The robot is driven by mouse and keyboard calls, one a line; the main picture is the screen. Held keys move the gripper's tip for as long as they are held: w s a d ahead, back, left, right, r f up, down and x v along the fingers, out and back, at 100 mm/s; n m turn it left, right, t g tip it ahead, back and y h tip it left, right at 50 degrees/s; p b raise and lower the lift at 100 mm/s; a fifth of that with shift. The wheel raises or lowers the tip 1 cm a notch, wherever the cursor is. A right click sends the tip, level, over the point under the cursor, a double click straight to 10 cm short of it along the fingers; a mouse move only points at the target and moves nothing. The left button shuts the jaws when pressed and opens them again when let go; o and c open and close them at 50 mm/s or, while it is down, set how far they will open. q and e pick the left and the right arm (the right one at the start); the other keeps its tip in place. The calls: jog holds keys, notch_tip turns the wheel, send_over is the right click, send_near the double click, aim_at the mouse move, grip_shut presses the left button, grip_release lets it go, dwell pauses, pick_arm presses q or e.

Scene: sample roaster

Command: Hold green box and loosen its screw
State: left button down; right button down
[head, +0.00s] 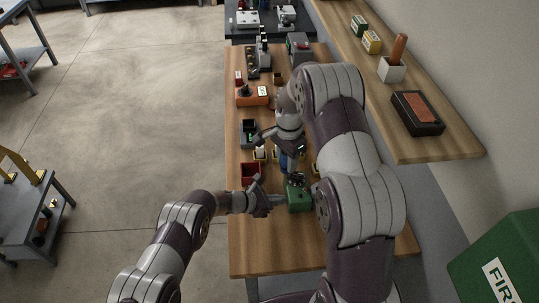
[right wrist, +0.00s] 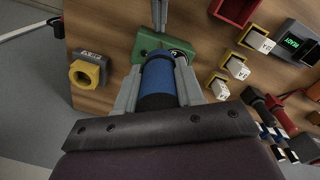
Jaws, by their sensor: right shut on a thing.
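The green box (head: 299,201) sits on the wooden bench, near its front half. It also shows at the top of the right wrist view (right wrist: 148,42). My right gripper (head: 289,160) is shut on a blue-and-black handled tool (right wrist: 158,78), which points down at the green box. The tool hides its own tip and the screw, so I cannot tell whether they touch. My left gripper (head: 279,199) is at the left side of the green box, its fingers reaching it. Whether they are closed on it is unclear.
A red bin (head: 250,172) stands left of the tool. Yellow holders with white blocks (right wrist: 237,67) and a black device with a green display (right wrist: 297,42) are nearby. A yellow hexagonal-ended fixture (right wrist: 86,73) is on the other side. The bench front (head: 275,250) is clear.

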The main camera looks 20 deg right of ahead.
jog(key=shift+m, duration=0.7)
jog(key=shift+d, duration=0.1)
jog(key=shift+s+d+r, duration=0.1)
jog(key=shift+s+d, duration=0.65)
jog(key=shift+d, duration=0.25)
jog(key=shift+s+d, duration=0.75)
jog(key=shift+d, duration=0.2)
jog(key=shift+s, duration=0.1)
jog(key=shift+f, duration=1.3)
